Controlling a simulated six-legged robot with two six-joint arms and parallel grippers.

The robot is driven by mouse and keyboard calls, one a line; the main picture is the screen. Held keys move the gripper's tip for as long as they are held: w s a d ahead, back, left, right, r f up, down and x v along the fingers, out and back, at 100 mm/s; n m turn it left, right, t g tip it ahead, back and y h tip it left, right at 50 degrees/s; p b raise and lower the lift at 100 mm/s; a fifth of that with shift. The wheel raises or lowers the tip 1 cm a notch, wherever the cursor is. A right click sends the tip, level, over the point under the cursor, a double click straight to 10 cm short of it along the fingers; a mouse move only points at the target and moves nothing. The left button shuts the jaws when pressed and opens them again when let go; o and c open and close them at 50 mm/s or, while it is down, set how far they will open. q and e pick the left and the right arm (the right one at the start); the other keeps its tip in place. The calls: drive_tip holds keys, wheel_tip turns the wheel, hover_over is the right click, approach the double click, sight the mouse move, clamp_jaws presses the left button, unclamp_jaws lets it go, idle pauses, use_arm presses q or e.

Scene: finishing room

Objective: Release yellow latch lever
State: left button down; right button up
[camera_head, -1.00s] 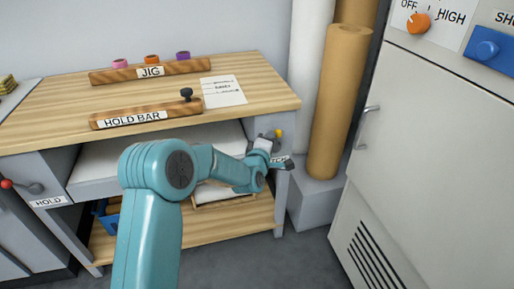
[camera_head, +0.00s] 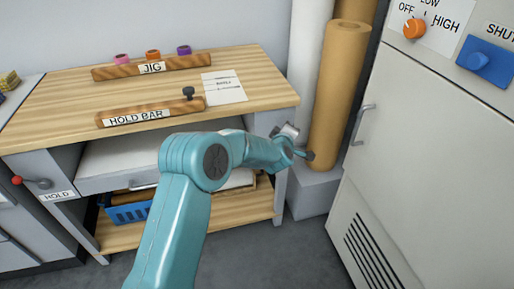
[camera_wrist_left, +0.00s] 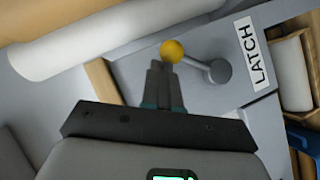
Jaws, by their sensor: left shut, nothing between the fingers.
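The yellow latch lever (camera_wrist_left: 173,50) shows in the left wrist view as a round yellow knob on a short grey arm. Its grey pivot (camera_wrist_left: 220,71) sits beside a LATCH label (camera_wrist_left: 257,54) on a grey panel. My left gripper (camera_wrist_left: 159,68) is shut and empty. Its fingertips appear right beside the knob, and I cannot tell whether they touch it. In the head view my left arm reaches to the bench's front right corner, and the yellow knob is hidden there. My right gripper is not in view.
A wooden-topped bench (camera_head: 230,65) carries a HOLD BAR block (camera_head: 150,112) and a JIG block (camera_head: 152,68). A red-knobbed HOLD lever (camera_head: 17,181) is at left. A tan roll (camera_head: 338,95) stands behind the corner. A grey cabinet (camera_head: 440,150) stands at right.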

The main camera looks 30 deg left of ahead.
use_arm(q)
drive_tip(key=shift+w+d, duration=0.1)
drive_tip(key=shift+d, duration=0.15)
idle(0.4)
